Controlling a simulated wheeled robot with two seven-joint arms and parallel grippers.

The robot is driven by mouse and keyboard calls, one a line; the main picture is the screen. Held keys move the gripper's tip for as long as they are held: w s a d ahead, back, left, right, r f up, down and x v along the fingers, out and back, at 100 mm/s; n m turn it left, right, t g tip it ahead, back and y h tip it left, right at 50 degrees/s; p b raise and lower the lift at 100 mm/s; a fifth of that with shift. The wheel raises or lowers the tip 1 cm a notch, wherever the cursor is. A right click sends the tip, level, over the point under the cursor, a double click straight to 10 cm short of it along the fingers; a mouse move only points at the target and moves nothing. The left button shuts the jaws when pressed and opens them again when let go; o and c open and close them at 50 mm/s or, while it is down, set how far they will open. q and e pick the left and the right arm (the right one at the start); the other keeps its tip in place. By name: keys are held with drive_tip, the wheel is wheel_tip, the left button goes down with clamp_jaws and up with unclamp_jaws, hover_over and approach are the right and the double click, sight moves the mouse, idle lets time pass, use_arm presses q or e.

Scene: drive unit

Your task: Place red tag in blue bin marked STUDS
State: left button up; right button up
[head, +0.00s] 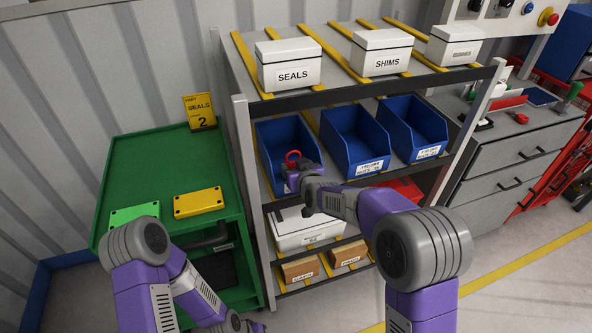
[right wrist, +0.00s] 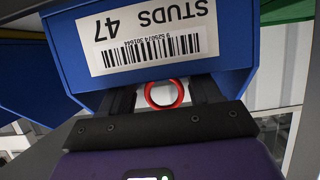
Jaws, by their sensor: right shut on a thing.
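The red tag (head: 292,156) is a ring, held between the fingertips of my right gripper (head: 293,168). In the right wrist view, the red tag (right wrist: 164,93) shows between the two dark fingers of the right gripper (right wrist: 165,98). The blue STUDS bin (head: 269,159) is the leftmost on the middle shelf. Its white label (right wrist: 150,35) reads STUDS 47, upside down in the right wrist view. The gripper is at the bin's front, with the tag near the label; the exact gap is unclear. My left arm is at lower left, its fingers hidden past the bottom edge.
Two more blue bins (head: 340,150) (head: 416,145) stand to the right on the same shelf. White SEALS (head: 289,79) and SHIMS (head: 381,64) boxes stand above. A white box (head: 300,235) sits below. A green cart (head: 150,165) is at left.

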drive_tip(key=shift+r, duration=0.15)
drive_tip(key=shift+f, duration=0.25)
drive_tip(key=o, duration=1)
drive_tip(key=shift+r, duration=0.1)
drive_tip(key=shift+r, duration=0.1)
